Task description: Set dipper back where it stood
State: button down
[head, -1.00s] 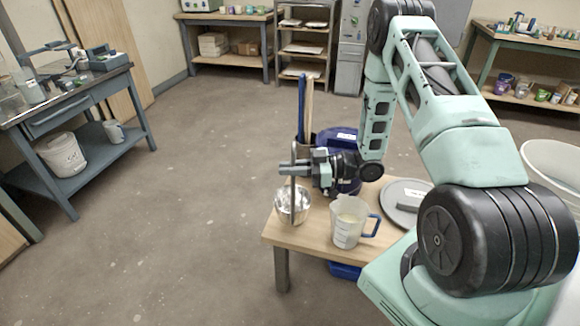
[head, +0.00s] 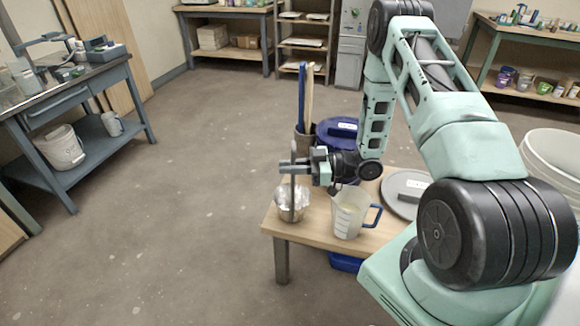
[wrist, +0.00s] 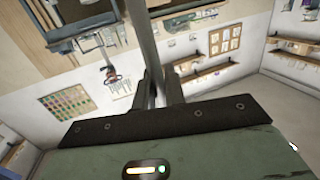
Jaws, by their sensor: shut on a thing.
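The dipper (head: 293,186) is a thin grey handle held nearly upright. It also shows in the wrist view (wrist: 142,35), running up from between the fingers. My gripper (head: 289,168) is shut on its handle, above the left front part of the small wooden table (head: 305,231). In the wrist view my fingers (wrist: 158,92) close around the handle. The dipper's bottom end is not clear.
A measuring jug (head: 346,218) with a blue handle stands right of the bowl. Behind are a holder (head: 304,143) with long sticks and a blue-lidded bucket (head: 338,130). A grey round lid (head: 399,199) lies at the right. Floor left of the table is clear.

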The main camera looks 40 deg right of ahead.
jog(key=shift+f, duration=0.45)
jog(key=c, duration=0.6)
grip_release()
jog(key=shift+b, duration=0.3)
jog(key=v, duration=1.5)
jog(key=shift+b, duration=0.45)
dwell(1.0)
dwell(0.6)
